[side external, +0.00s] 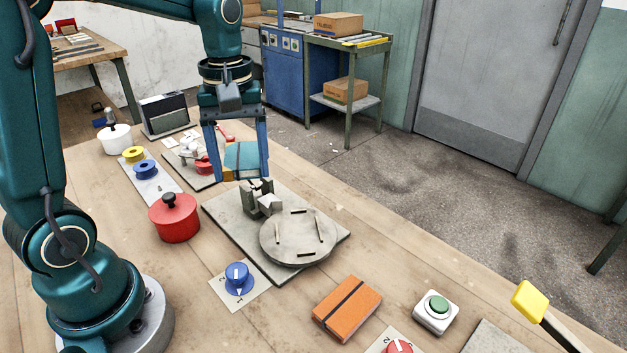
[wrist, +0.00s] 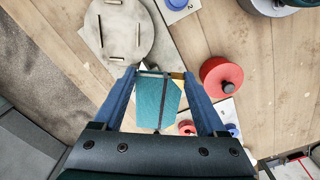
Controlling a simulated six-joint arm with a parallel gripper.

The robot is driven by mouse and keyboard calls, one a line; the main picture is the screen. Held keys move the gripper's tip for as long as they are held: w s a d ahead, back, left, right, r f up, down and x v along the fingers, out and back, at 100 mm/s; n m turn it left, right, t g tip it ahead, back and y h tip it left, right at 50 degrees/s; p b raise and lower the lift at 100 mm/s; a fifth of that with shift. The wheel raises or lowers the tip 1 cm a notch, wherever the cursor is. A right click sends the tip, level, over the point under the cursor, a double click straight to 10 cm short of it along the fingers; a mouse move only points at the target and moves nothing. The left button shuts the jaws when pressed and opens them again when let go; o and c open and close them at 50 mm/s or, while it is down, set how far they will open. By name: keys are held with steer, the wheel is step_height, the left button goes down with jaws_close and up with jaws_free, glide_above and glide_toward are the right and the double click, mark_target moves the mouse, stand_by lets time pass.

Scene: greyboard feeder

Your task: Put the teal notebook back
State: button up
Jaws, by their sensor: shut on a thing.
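The teal notebook (side external: 242,158) has a dark band around it. It is held between the two blue fingers of my gripper (side external: 238,165). It also shows in the wrist view (wrist: 152,103), between the fingertips (wrist: 160,75). My gripper is shut on it and points down. In the side view the notebook appears just above or at a small grey block fixture (side external: 258,198) on a grey board (side external: 226,212). I cannot tell whether it touches the fixture. A round grey disc (side external: 297,240) with dark slots sits on the same board, in front of the fixture.
An orange notebook (side external: 347,307) lies on the table at the front. Around are a red lidded pot (side external: 174,218), a blue dial (side external: 238,279), a green button (side external: 437,309), a yellow-tipped lever (side external: 529,300), a white pot (side external: 116,138) and a radio-like box (side external: 164,113).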

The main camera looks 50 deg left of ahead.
steer(key=shift+s+a+r, duration=0.1)
steer(key=shift+a+r, duration=0.15)
steer(key=shift+a, duration=0.05)
steer(key=shift+a+r+m, duration=0.15)
steer(key=shift+r+m, duration=0.05)
steer(key=shift+m, duration=0.2)
steer(key=w+d+m, duration=0.2)
steer(key=w+m, duration=0.2)
steer(key=w, duration=0.1)
steer(key=m, duration=0.6)
glide_above(375, 276)
step_height(375, 276, down, 10)
steer(key=shift+f, duration=2.05)
steer(key=shift+f, duration=0.15)
steer(key=o, duration=1.5)
